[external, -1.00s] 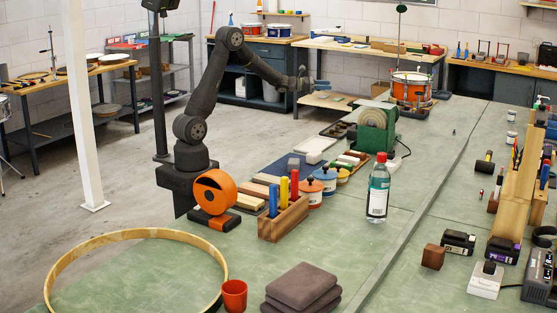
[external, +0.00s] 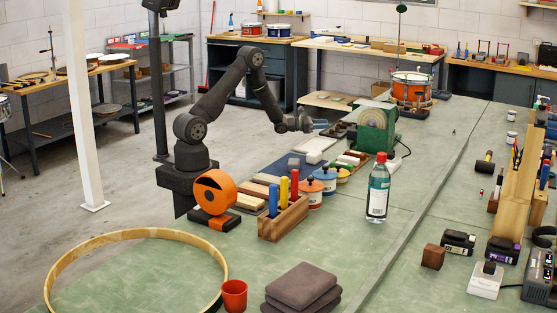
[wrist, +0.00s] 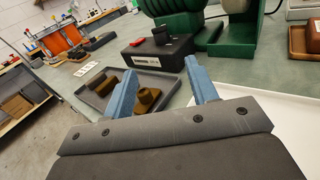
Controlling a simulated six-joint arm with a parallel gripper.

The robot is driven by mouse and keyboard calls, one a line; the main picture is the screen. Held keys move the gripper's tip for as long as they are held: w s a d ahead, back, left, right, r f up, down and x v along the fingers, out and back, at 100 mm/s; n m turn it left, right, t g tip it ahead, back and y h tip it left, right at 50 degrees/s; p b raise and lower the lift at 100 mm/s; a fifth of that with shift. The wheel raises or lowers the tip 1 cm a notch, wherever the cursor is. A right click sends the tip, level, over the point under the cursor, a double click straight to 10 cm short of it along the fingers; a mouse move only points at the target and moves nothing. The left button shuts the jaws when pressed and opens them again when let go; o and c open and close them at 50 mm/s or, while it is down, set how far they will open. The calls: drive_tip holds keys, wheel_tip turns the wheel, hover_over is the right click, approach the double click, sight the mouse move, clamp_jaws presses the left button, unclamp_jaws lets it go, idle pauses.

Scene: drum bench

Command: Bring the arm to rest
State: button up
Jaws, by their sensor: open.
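My gripper (external: 319,125) is at the end of my dark arm, out past the bench's left edge region and just left of the green grinder (external: 376,128). In the wrist view its two blue fingers (wrist: 160,92) are spread apart with nothing between them touching them. Beyond the fingers a dark tray (wrist: 100,88) holds brownish blocks (wrist: 148,98). The gripper is above the bench, and its exact height over the tray cannot be told.
A white tray (external: 315,156) lies below the gripper. A clear bottle with a red cap (external: 378,190), a wooden tool holder (external: 283,220), an orange tape roll (external: 214,192) and a wooden hoop (external: 60,270) stand nearer. An orange drum (external: 411,92) is behind the grinder.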

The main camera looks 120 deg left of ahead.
drive_tip(key=x, duration=1.1)
drive_tip(key=f+x, duration=0.1)
drive_tip(key=x, duration=0.5)
drive_tip(key=shift+w+a, duration=0.1)
drive_tip(key=shift+a+m+t+h, duration=0.1)
drive_tip(key=shift+m+t+h, duration=0.35)
drive_tip(key=shift+h, duration=0.25)
drive_tip(key=shift+m+t+h, duration=0.55)
drive_tip(key=shift+m+h, duration=0.3)
drive_tip(key=shift+h, duration=0.25)
